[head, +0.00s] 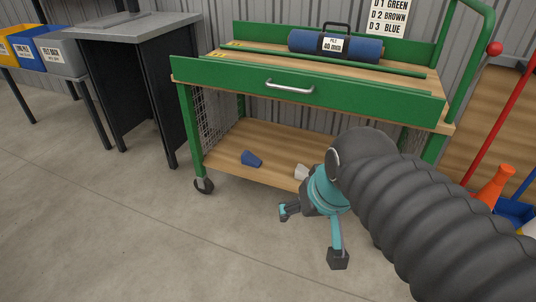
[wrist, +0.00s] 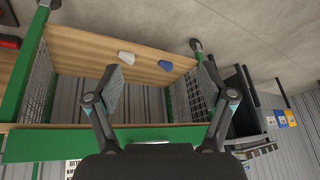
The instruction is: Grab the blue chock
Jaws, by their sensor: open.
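The blue chock (head: 251,159) is a small wedge lying on the wooden lower shelf (head: 240,140) of the green cart. In the wrist view, which shows the cart upside down, the blue chock (wrist: 165,65) appears between and beyond my fingertips. My gripper (head: 314,236) is open and empty, with its fingers spread wide. In the head view it is in front of the cart, to the right of the blue chock and apart from it. Both fingers of my gripper also show in the wrist view (wrist: 162,80).
A white chock (head: 301,172) lies on the same shelf, right of the blue one. The green drawer front (head: 300,90) overhangs the shelf, with wire mesh (head: 213,115) at its side. A blue roll (head: 335,45) lies on top. Open floor (head: 130,230) lies in front.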

